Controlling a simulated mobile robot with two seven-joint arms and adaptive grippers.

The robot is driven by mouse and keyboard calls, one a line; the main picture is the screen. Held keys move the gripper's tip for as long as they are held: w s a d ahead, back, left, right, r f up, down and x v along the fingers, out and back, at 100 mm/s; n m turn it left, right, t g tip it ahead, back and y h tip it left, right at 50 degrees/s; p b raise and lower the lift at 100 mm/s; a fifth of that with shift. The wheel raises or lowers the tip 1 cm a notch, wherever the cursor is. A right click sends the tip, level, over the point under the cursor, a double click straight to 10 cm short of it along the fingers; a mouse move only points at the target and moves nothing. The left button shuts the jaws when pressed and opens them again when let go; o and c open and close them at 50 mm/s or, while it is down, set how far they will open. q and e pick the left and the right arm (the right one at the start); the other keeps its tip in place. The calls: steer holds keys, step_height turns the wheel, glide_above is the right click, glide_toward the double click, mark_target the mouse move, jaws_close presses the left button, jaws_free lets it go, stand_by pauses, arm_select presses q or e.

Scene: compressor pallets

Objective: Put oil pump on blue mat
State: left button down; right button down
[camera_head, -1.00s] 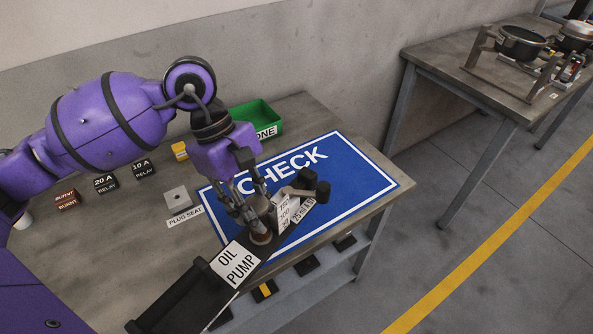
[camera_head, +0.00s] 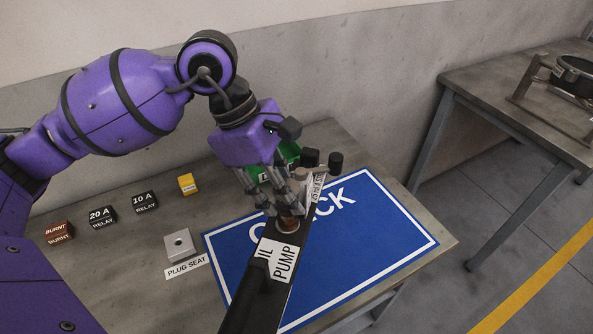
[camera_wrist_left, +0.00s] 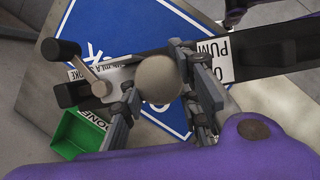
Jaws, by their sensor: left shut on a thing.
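The oil pump is a long black bar with a white OIL PUMP label (camera_head: 278,258), a round knob (camera_wrist_left: 159,79) and a cranked handle with dark ends (camera_head: 335,160). My left gripper (camera_head: 284,204) is shut on the knob, with a finger on each side in the wrist view (camera_wrist_left: 165,95). The pump slants across the left part of the blue CHECK mat (camera_head: 370,230) in the head view. Whether it touches the mat or hangs above it, I cannot tell. The mat's lettering is partly hidden. My right gripper is not in view.
A green bin (camera_wrist_left: 80,135) stands behind the mat, mostly hidden by my gripper in the head view. A plug seat block (camera_head: 179,245), a yellow block (camera_head: 187,184) and small relays (camera_head: 145,201) lie left of the mat. Another table (camera_head: 500,90) stands at the right.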

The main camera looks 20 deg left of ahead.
mark_target(321, 188)
arm_select(q)
steer(key=w, duration=0.2)
steer(key=w+d+f, duration=0.2)
steer(key=w, duration=0.1)
steer(key=shift+w+d, duration=0.25)
steer(key=shift+w, duration=0.05)
steer(key=w+f, duration=0.2)
steer(key=w+d+f, duration=0.1)
steer(key=w+f, duration=0.1)
steer(key=f, duration=0.1)
steer(key=shift+d+p, duration=0.2)
steer(key=shift+p, duration=0.15)
steer(key=shift+w+d+f, duration=0.2)
steer(key=shift+w+f, duration=0.35)
steer(key=shift+f, duration=1.6)
steer(key=c, duration=1.3)
jaws_free()
steer(key=shift+f, duration=0.1)
steer(key=shift+a, duration=0.1)
steer(key=v, duration=1.2)
steer(key=shift+s+b, duration=0.1)
steer(key=shift+b, duration=0.2)
